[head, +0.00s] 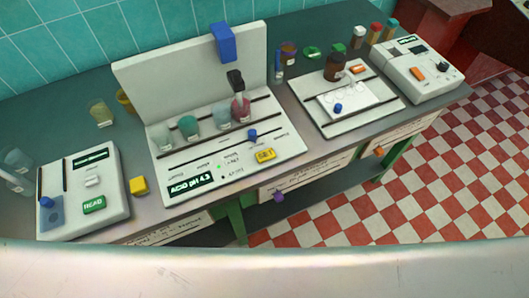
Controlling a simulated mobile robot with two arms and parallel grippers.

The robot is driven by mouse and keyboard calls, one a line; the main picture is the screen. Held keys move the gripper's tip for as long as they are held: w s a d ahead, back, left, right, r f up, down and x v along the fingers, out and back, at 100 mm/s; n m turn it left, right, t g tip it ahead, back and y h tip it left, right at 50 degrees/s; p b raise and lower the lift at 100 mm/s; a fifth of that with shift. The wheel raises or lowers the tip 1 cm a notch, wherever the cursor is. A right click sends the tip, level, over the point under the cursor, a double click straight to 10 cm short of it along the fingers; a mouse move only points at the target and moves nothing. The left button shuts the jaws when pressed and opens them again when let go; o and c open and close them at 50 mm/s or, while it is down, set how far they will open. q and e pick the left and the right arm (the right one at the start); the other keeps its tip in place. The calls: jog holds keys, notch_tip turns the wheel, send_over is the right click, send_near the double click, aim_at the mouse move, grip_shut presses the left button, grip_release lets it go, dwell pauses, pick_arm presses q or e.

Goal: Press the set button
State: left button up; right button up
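No button that I can clearly read as "set" shows in the head view. A yellow button (265,155) with a small dark label, too small to read for sure, sits at the front right of the central white station (285,143). A green button (94,204) reading "READ" is on the left white device (112,165). An orange button (417,73) is on the right white device (398,62), beside a dark knob (443,67). A display on the central station (192,186) reads "ACID pH 4.3". Neither of my grippers is in view.
A yellow cube (138,186) lies between the left device and the station. A brown bottle (335,66) stands on a white board to the right. Drawers line the counter's front.

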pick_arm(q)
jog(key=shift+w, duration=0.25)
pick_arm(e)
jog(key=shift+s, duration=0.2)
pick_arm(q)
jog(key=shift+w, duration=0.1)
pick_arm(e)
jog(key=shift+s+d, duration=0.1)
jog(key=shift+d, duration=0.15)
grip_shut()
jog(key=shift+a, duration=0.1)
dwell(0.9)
